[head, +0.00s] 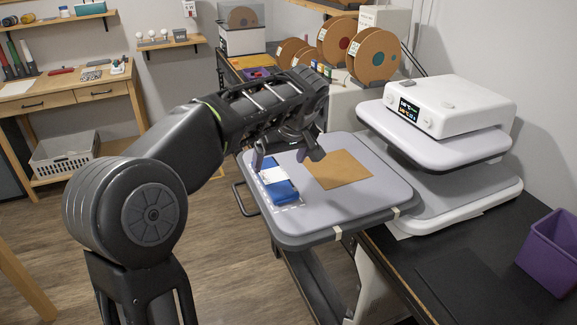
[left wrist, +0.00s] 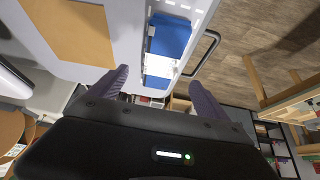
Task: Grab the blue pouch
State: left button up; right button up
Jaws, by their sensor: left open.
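The blue pouch (head: 284,192) lies flat on the grey platen (head: 320,219) of the press, with a white band or sheet across its middle. It lies inside a dashed white outline near the platen's left edge. It also shows in the left wrist view (left wrist: 172,38), just beyond the fingertips. My left gripper (head: 287,157) is open and empty, above the far end of the pouch. Its two fingers show apart in the left wrist view (left wrist: 160,92). Whether a fingertip touches the pouch cannot be told. My right gripper is not in view.
A brown sheet (head: 338,169) lies on the platen beside the pouch. The press's raised white head (head: 450,106) stands to the right. Brown spools (head: 373,55) stand behind the platen. A purple bin (head: 552,252) sits on the black bench at right. A wire handle (head: 240,199) juts out at left.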

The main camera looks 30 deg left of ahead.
pick_arm(q)
jog(key=shift+r, duration=0.1)
jog(key=shift+s, duration=0.1)
jog(key=shift+x, duration=1.35)
